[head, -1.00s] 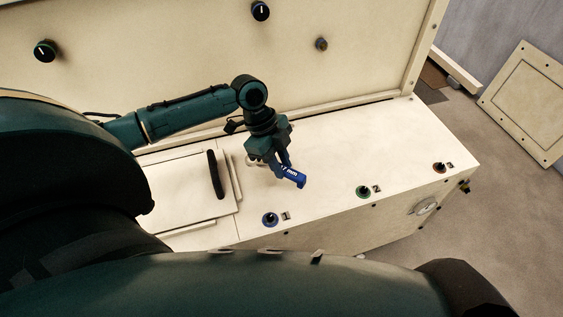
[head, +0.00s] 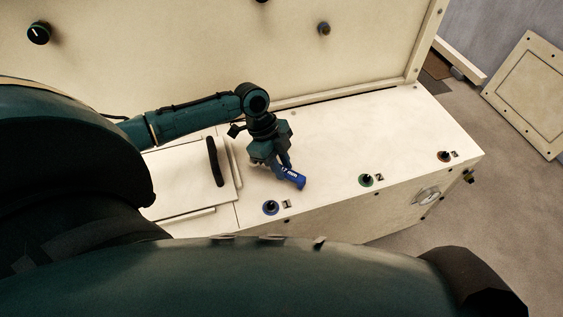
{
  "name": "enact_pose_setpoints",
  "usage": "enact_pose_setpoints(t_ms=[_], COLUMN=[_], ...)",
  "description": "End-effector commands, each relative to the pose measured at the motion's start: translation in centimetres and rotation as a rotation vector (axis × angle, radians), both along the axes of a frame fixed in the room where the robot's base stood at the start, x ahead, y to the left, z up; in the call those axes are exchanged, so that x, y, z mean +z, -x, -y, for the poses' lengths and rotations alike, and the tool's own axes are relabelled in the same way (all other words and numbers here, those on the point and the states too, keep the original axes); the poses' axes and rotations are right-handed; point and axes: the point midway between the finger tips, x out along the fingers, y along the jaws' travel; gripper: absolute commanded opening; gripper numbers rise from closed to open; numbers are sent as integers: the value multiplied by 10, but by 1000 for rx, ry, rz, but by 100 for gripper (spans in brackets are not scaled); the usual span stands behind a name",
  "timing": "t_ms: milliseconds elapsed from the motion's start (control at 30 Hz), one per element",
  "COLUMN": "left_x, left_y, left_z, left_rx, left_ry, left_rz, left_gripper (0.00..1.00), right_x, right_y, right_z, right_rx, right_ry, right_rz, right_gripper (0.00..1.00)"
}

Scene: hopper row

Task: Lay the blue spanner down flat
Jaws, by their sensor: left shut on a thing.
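The blue spanner (head: 294,177) shows as a short blue piece with white lettering at the fingertips of my left gripper (head: 284,172). My left gripper is shut on it and points down over the cream bench top (head: 330,140). The rest of the spanner is hidden behind the fingers. The spanner is close to the bench top; I cannot tell whether it touches. My right gripper is not in view.
A hatch with a black handle (head: 215,161) lies left of the gripper. Along the front edge stand a blue-ringed switch (head: 270,208), a green-ringed one (head: 366,180) and a red-ringed one (head: 444,156). The upright panel (head: 180,50) rises behind.

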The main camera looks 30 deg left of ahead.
Motion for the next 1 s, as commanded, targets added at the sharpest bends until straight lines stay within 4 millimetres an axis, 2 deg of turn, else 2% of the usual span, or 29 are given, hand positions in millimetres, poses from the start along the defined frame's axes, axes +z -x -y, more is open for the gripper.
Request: enact_pose_setpoints(t_ms=[667,867,900,1000], left_x=[-14,-13,-13,-13], left_y=[0,0,0,0], left_z=[0,0,0,0], left_rx=[0,0,0,0], left_ry=[1,1,1,1], left_rz=[-1,0,0,0], left_gripper=[0,0,25,34], right_x=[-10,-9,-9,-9], right_y=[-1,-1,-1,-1], right_z=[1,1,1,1], right_rx=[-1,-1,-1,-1], right_ry=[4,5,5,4], right_rz=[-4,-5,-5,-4], right_gripper=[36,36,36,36])
